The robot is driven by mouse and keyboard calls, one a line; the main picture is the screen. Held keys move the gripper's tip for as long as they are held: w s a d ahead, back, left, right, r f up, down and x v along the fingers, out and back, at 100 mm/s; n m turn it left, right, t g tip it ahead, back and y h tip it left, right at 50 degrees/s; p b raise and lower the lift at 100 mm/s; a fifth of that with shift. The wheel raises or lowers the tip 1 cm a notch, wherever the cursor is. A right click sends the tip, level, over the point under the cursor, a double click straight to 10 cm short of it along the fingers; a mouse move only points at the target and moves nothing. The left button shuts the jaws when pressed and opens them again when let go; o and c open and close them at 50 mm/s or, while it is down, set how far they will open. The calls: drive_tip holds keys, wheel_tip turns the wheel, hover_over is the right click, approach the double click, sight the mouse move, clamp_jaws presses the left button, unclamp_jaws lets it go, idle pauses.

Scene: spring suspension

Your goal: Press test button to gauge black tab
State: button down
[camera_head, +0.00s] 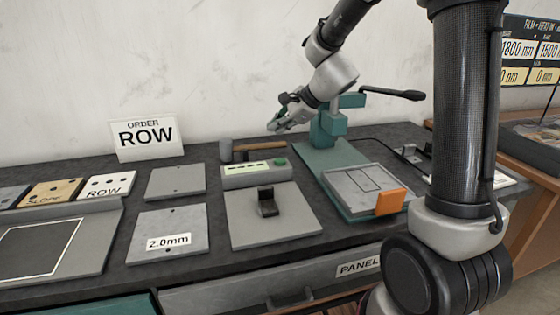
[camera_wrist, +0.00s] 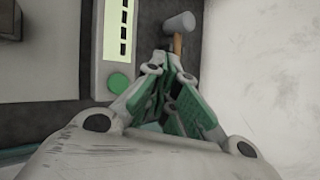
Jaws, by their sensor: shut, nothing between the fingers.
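The black tab (camera_head: 266,204) stands upright on a grey plate (camera_head: 300,222) at the middle of the bench in the head view. Behind it is a pale gauge box (camera_head: 250,181) with a row of display windows and a round green test button (camera_head: 281,162) at its right end. In the wrist view the green button (camera_wrist: 119,83) lies just left of my fingers, below the display strip (camera_wrist: 123,25). My gripper (camera_head: 274,126) is shut and empty, above and behind the gauge box. The wrist view shows its fingertips (camera_wrist: 168,62) together, apart from the button.
A hammer (camera_head: 255,146) lies behind the gauge box; its head and handle (camera_wrist: 178,30) show beyond my fingertips. A teal press (camera_head: 335,155) with a lever and an orange block (camera_head: 390,201) stand at right. Plates, including one marked 2.0mm (camera_head: 168,228), lie at left. The wall is close behind.

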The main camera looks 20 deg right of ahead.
sight(278, 161)
wheel_tip(278, 161, down, 7)
drive_tip(key=shift+f, duration=0.15)
drive_tip(key=shift+f, duration=0.1)
idle(1.6)
drive_tip(key=shift+f, duration=0.3)
drive_tip(key=shift+f, duration=0.5)
idle(0.6)
drive_tip(key=shift+r, duration=0.95)
drive_tip(key=shift+r, duration=0.1)
drive_tip(key=shift+r, duration=2.4)
